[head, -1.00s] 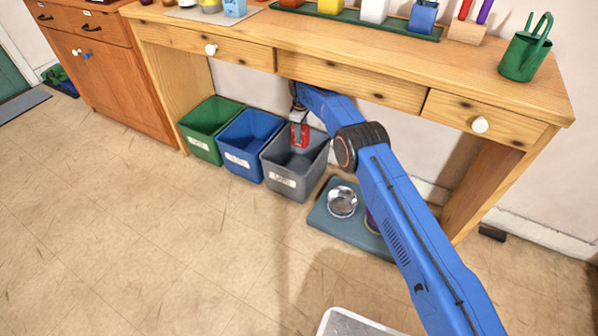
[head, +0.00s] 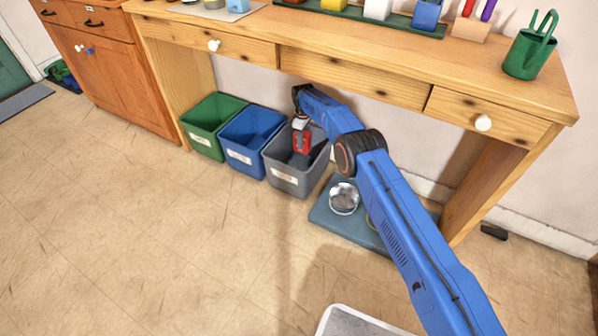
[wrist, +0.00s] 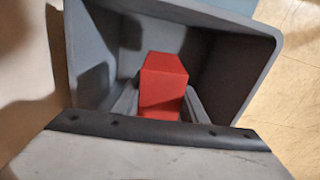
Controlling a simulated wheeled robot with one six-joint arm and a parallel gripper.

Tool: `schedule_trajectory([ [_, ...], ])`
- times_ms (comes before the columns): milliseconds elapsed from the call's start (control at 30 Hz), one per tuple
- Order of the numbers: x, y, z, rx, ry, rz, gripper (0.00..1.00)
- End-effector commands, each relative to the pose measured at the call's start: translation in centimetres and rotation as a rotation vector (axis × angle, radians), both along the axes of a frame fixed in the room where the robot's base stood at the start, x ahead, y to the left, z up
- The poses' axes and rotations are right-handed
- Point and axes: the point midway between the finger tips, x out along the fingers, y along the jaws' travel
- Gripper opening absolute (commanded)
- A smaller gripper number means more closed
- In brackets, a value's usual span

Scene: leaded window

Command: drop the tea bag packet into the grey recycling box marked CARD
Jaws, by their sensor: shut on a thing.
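The red tea bag packet (wrist: 163,84) is held between the fingers of my gripper (wrist: 160,105), which is shut on it. The grey recycling box (head: 287,180) stands under the desk with a white label on its front. Its lettering is too small to read surely now. In the wrist view the grey box (wrist: 245,48) opens around the packet. In the head view the packet (head: 301,143) hangs at the box's opening, within its rim. The gripper (head: 301,126) points down above it. I cannot tell how far below the rim the packet reaches.
A blue box (head: 243,158) and a green box (head: 203,144) stand to the left of the grey one. A blue-grey mat (head: 345,229) with a metal bowl (head: 344,198) lies to its right.

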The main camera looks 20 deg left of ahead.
Motion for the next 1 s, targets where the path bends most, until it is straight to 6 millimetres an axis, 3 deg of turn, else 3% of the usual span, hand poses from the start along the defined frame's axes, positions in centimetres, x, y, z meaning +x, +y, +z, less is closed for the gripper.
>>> schedule_trajectory([
  [33,0.0,0.0,0.0,0.000,0.000,0.000,0.41],
  [100,0.0,0.0,0.0,0.000,0.000,0.000,0.58],
  [133,0.0,0.0,0.0,0.000,0.000,0.000,0.60],
  [567,0.0,0.0,0.5,0.001,-0.001,0.000,0.60],
  [1000,0.0,0.0,4.7,0.001,-0.001,0.000,0.60],
])
